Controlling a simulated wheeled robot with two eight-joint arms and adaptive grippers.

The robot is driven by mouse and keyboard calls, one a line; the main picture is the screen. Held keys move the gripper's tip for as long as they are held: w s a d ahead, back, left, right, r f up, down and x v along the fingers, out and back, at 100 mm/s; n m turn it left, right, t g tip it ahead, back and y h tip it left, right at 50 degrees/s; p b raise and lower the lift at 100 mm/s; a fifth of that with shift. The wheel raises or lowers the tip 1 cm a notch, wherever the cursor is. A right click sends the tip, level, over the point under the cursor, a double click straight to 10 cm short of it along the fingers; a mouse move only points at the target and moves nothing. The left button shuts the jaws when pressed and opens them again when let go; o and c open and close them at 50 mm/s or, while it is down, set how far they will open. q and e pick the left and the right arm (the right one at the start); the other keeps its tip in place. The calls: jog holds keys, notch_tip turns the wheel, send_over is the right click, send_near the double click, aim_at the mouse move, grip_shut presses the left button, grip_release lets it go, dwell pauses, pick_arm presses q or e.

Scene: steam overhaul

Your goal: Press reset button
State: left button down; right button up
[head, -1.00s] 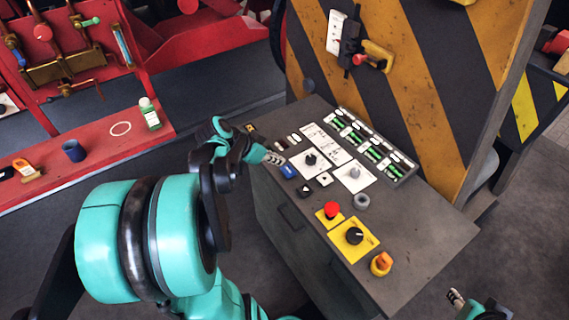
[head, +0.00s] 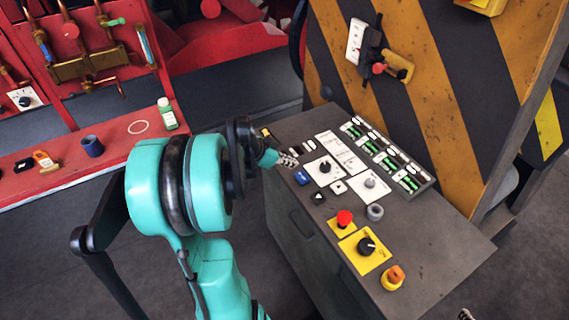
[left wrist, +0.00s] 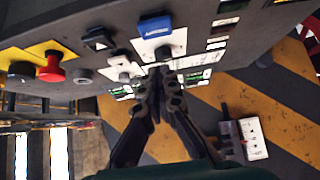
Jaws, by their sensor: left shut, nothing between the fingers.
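The blue button (head: 301,177) sits near the left edge of the console top. It also shows at the top of the left wrist view (left wrist: 154,26), with pale lettering too small to read. My left gripper (head: 289,160) is shut and empty, over the left end of the console, just behind the blue button in the head view. In the left wrist view its fingertips (left wrist: 160,72) are together below the blue button, near a black knob on a white plate. I cannot tell whether they touch anything. Only a tip of my right gripper (head: 466,314) shows at the bottom edge.
The console (head: 440,240) also carries a red mushroom button (head: 344,218), a black knob on a yellow plate (head: 366,246), an orange knob (head: 394,275) and several green-marked switches (head: 385,160). A striped panel (head: 430,90) rises behind. A red bench (head: 90,170) stands left.

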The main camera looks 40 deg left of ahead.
aim_at(305, 175)
pick_arm(q)
jog(key=b+x, duration=0.1)
jog(key=x, duration=0.3)
jog(key=shift+f, duration=0.2)
jog(key=f, duration=0.1)
jog(key=f+b, duration=0.1)
jog(key=f, duration=0.1)
jog(key=shift+w+f, duration=0.2)
jog(key=shift+w, duration=0.05)
jog(key=shift+f+b, duration=0.3)
jog(key=shift+f, duration=0.15)
